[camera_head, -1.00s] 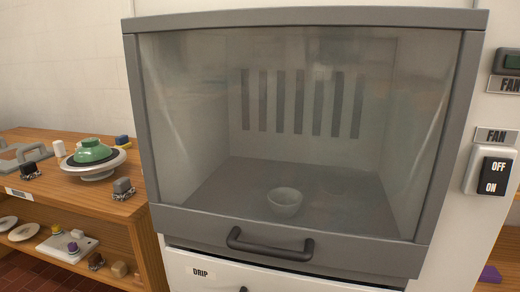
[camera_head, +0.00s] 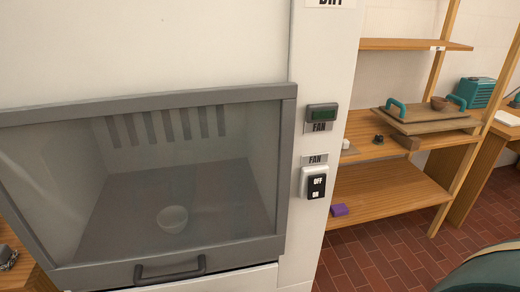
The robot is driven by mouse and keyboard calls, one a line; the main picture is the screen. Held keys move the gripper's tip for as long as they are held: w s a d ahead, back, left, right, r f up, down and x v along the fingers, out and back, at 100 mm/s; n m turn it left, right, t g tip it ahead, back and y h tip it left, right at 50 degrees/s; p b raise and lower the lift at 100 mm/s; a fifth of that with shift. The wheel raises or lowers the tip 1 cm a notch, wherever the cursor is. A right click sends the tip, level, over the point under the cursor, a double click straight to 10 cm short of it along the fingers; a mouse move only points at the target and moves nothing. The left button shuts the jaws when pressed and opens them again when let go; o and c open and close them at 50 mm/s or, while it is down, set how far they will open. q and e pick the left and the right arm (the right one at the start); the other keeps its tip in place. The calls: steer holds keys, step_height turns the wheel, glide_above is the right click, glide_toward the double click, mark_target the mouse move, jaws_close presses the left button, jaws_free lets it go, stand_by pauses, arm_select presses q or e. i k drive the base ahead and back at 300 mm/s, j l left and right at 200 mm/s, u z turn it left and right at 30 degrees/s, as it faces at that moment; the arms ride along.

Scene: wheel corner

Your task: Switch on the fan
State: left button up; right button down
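The fan switch (camera_head: 314,184) is a black rocker in a white housing on the white post right of the booth. Its upper part reads OFF and its lower part reads ON, with a FAN label above it. Higher on the post is a dark box with a small green window (camera_head: 322,115), also labelled FAN. The booth (camera_head: 289,180) has a grey frame, a clear front that is down, and a dark handle. A pale bowl (camera_head: 172,219) stands inside it, behind the clear front. Neither gripper is in view, and nothing touches the switch.
A board with teal handles (camera_head: 425,121) lies on the middle level. Red brick floor (camera_head: 390,262) is clear before the shelf. A dark green rounded shape shows at bottom right.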

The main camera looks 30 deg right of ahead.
mark_target(316, 184)
steer(key=z, duration=1.25)
